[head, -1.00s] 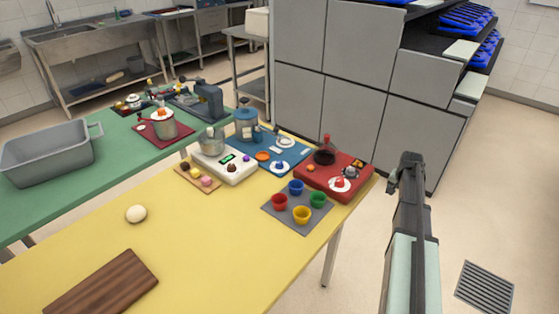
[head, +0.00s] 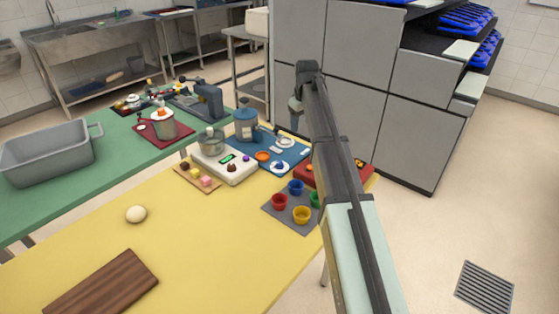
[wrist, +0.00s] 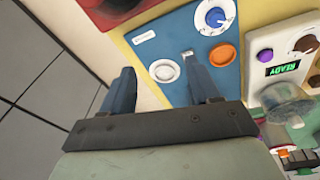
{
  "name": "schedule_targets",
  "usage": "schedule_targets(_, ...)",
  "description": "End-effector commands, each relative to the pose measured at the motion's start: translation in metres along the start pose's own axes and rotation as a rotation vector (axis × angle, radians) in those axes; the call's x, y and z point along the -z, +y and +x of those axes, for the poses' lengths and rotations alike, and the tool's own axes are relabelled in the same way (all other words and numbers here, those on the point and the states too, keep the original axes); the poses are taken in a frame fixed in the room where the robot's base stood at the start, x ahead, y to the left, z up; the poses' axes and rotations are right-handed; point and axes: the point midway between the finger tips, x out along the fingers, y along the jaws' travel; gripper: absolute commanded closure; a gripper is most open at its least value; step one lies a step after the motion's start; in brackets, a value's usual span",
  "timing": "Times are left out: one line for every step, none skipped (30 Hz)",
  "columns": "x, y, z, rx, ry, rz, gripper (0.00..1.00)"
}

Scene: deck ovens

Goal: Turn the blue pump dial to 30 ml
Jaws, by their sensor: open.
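The blue pump dial is a blue knob on a white disc (head: 280,166), on the front part of a blue board (head: 265,170). In the wrist view the dial (wrist: 215,17) is at the top, right of my fingers and apart from them. Its scale is too small to read. The blue pump body (head: 246,124) stands at the board's back left in the head view. My gripper (wrist: 160,72) is open and empty, its fingers either side of a white dish (wrist: 164,70) on the board. In the head view my arm hides much of the gripper.
An orange disc (wrist: 223,54) lies beside the dial. A white unit with a green READY display (wrist: 283,70) is to the right in the wrist view. A red station (head: 305,170) is partly behind my arm. Coloured cups (head: 301,214) stand in front; grey cabinets (head: 350,115) rise behind.

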Motion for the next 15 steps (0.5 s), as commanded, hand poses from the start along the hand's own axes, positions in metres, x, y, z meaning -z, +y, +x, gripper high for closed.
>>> schedule_targets(0.007, -0.022, -0.006, 0.017, -0.021, -0.061, 0.39)
schedule_targets(0.009, -0.033, -0.007, 0.028, -0.035, -0.093, 0.39)
schedule_targets(0.011, -0.046, -0.009, 0.042, -0.053, -0.131, 0.39)
schedule_targets(0.011, -0.055, -0.01, 0.052, -0.067, -0.157, 0.39)
schedule_targets(0.011, -0.063, -0.01, 0.062, -0.079, -0.179, 0.39)
schedule_targets(0.011, -0.072, -0.01, 0.073, -0.094, -0.204, 0.39)
schedule_targets(0.011, -0.077, -0.01, 0.08, -0.103, -0.22, 0.39)
schedule_targets(0.011, -0.082, -0.01, 0.087, -0.112, -0.232, 0.39)
schedule_targets(0.01, -0.087, -0.01, 0.093, -0.12, -0.245, 0.39)
schedule_targets(0.01, -0.089, -0.009, 0.096, -0.124, -0.253, 0.39)
schedule_targets(0.01, -0.091, -0.009, 0.099, -0.127, -0.258, 0.39)
schedule_targets(0.009, -0.092, -0.007, 0.101, -0.13, -0.261, 0.39)
schedule_targets(0.009, -0.093, -0.005, 0.102, -0.132, -0.263, 0.39)
schedule_targets(0.008, -0.093, -0.003, 0.103, -0.132, -0.263, 0.39)
schedule_targets(0.008, -0.093, 0.001, 0.103, -0.132, -0.263, 0.39)
